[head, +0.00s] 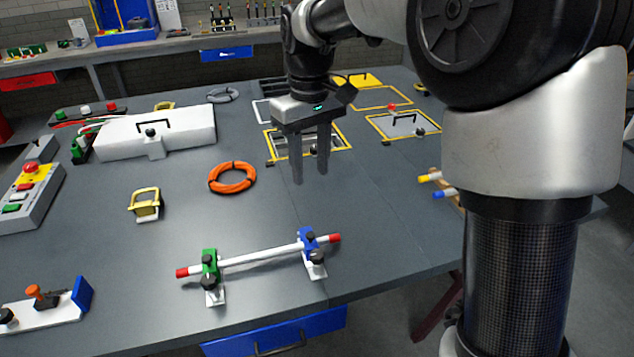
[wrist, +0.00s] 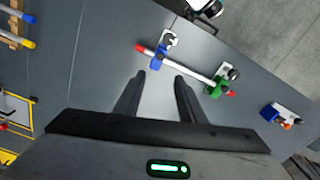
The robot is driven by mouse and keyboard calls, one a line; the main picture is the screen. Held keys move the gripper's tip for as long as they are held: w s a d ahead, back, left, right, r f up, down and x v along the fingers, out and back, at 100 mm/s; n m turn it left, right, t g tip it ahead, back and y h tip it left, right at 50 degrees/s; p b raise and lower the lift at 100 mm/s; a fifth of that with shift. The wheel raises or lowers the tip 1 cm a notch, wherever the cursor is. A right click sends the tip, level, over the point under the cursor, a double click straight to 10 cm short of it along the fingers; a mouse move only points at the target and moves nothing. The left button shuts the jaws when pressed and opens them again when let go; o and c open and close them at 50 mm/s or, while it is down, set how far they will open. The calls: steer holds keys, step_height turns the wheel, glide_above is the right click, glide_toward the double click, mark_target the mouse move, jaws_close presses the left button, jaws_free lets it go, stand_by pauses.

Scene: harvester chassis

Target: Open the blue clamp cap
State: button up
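The blue clamp cap (head: 308,239) sits on a white clamp base near the front of the table, around the right end of a white rod (head: 262,254) with red ends. It looks closed over the rod. A green clamp cap (head: 209,264) holds the rod's left end. In the wrist view the blue cap (wrist: 158,53) is beyond the fingertips at upper middle, and the green cap (wrist: 217,88) is to the right. My gripper (head: 310,182) is open and empty, pointing down above the table, behind the rod and apart from it.
An orange ring (head: 232,178) lies left of my gripper. A yellow-handled block (head: 145,204) stands farther left. A base with a blue plate (head: 82,294) is at front left. Yellow-framed openings (head: 345,140) lie behind. The tabletop around the rod is clear.

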mark_target(311, 234)
step_height(311, 234, down, 18)
steer(key=shift+w+a+r+b, duration=0.1)
steer(key=shift+b, duration=0.85)
jaws_close()
